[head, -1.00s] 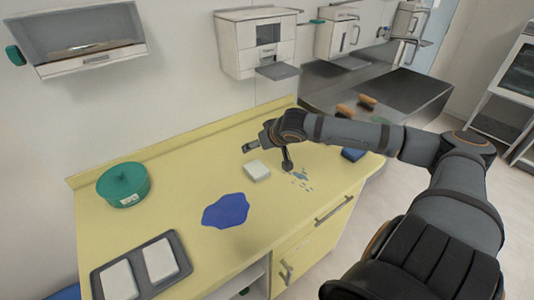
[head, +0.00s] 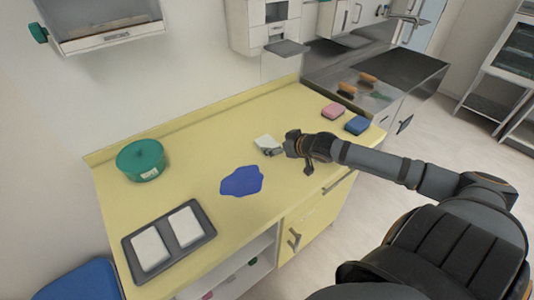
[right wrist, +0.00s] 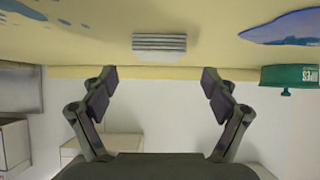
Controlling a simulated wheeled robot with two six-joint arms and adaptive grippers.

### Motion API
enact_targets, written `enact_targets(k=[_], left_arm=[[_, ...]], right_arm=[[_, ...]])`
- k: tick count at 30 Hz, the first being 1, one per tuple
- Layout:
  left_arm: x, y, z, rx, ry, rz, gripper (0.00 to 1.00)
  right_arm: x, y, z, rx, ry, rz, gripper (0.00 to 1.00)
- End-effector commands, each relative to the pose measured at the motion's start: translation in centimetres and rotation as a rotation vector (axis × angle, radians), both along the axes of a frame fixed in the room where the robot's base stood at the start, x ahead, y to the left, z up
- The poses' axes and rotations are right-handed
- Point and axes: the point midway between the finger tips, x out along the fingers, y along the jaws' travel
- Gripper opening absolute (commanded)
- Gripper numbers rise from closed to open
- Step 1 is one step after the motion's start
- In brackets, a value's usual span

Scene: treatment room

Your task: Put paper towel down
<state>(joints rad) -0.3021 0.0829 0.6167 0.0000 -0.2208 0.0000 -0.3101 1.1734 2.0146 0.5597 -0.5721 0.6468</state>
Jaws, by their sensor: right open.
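The paper towel (head: 266,141), a white folded stack, lies on the yellow counter just past the fingertips of my right gripper (head: 278,150). In the right wrist view, which looks inverted, the paper towel (right wrist: 160,42) sits centred ahead of my open right gripper (right wrist: 160,76), with a gap to both fingers and nothing between them. Two similar white stacks (head: 149,248) lie in a dark grey tray (head: 170,244) at the counter's front left. My left gripper is not in view.
A flat blue patch (head: 242,181) lies left of my right gripper. A green round tub (head: 141,160) stands at the back left. Pink (head: 333,111) and blue (head: 357,125) blocks sit at the right end. Light blue spots (right wrist: 38,14) show in the right wrist view.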

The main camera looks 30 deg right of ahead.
Motion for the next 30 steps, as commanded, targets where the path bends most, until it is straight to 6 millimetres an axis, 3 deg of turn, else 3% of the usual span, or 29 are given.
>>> enact_targets(k=[7,11,19,28,30], left_arm=[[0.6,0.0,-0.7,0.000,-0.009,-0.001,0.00],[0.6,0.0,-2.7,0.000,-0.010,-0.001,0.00],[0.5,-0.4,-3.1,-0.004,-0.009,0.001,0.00],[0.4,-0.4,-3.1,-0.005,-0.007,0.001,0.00],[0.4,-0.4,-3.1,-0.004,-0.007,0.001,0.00]], right_arm=[[0.5,0.1,-0.2,0.002,-0.001,0.001,0.87],[1.8,0.2,-1.4,0.011,-0.006,0.000,0.87],[4.3,0.3,-2.6,0.005,-0.002,0.000,0.87],[4.6,0.3,-2.8,0.000,0.002,0.004,0.87],[4.6,0.3,-2.8,0.000,0.002,0.004,0.80]])
